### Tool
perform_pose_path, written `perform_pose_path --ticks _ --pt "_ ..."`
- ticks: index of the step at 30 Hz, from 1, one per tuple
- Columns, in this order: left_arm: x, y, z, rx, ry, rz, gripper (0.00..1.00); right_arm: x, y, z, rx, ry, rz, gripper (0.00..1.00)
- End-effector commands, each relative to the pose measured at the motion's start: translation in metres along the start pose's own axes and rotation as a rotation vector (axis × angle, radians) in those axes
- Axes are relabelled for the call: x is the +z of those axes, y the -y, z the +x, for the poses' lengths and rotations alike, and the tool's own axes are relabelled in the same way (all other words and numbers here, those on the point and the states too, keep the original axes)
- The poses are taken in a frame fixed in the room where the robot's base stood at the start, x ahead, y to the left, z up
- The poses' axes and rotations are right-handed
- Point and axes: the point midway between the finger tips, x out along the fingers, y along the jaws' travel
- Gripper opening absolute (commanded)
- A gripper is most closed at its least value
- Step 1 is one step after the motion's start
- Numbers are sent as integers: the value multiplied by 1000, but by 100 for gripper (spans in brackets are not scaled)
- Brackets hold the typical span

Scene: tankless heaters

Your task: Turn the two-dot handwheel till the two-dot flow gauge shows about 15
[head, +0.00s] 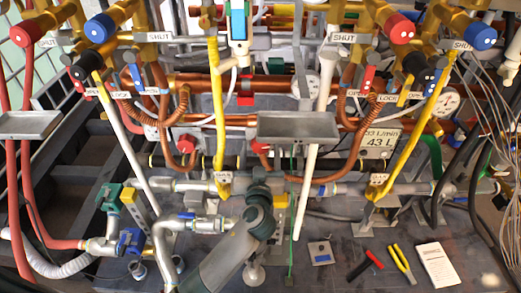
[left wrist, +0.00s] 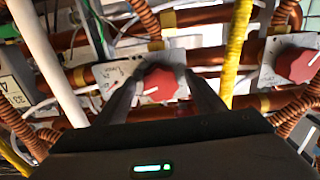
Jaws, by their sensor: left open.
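A red handwheel (left wrist: 160,82) with a white pointer line sits between my left gripper's dark fingers (left wrist: 163,92) in the left wrist view. The fingers stand apart on either side of it; I cannot tell whether they touch it. In the head view this handwheel (head: 261,147) shows just beyond my left gripper (head: 261,169), partly hidden by a grey tray. A second red handwheel (left wrist: 298,65) shows at the right of the wrist view and in the head view (head: 187,144). Their dot marks are too small to read. A display (head: 381,140) reads about 33 L/min and 43 L.
Grey trays (head: 297,126) and (head: 28,124) jut out in front. A yellow pipe (head: 219,110) and a white pipe (head: 316,140) flank the handwheel. Round dial gauges (head: 447,101) stand at right.

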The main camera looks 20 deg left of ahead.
Motion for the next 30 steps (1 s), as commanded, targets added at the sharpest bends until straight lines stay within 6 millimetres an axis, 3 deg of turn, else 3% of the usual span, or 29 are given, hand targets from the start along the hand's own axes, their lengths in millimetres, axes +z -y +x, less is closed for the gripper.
perform_pose_path --ticks 8,13,30 --pt "0 0 1 0 0 0 63 -1 0 0 1 -3 0 31" --pt "0 0 0 0 0 0 22 -2 0 0 0 -6 0 31" --pt "0 1 0 -2 0 101 22 -2 0 -4 2 2 -2 31"
